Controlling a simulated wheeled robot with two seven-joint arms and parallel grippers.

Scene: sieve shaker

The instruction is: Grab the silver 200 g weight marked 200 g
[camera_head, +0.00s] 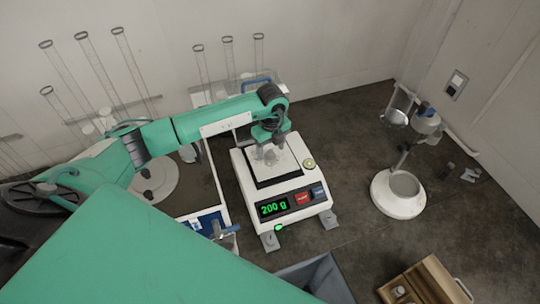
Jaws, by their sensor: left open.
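A white balance (242,172) stands on the dark bench, and its green display (273,208) reads 200 g. A small silver weight (271,156) appears to stand on the balance's pan; it is partly hidden by the gripper, and its marking is too small to read. My left gripper (270,146) points down over the pan, open, with its fingertips at or just above the weight. I cannot tell whether they touch it. My right gripper is not in view.
A wooden box (432,276) with small metal pieces lies at the front right, beside a grey bin (318,276). A white-based stand (398,204) is at the right. Tall glass cylinders (130,60) stand at the back left.

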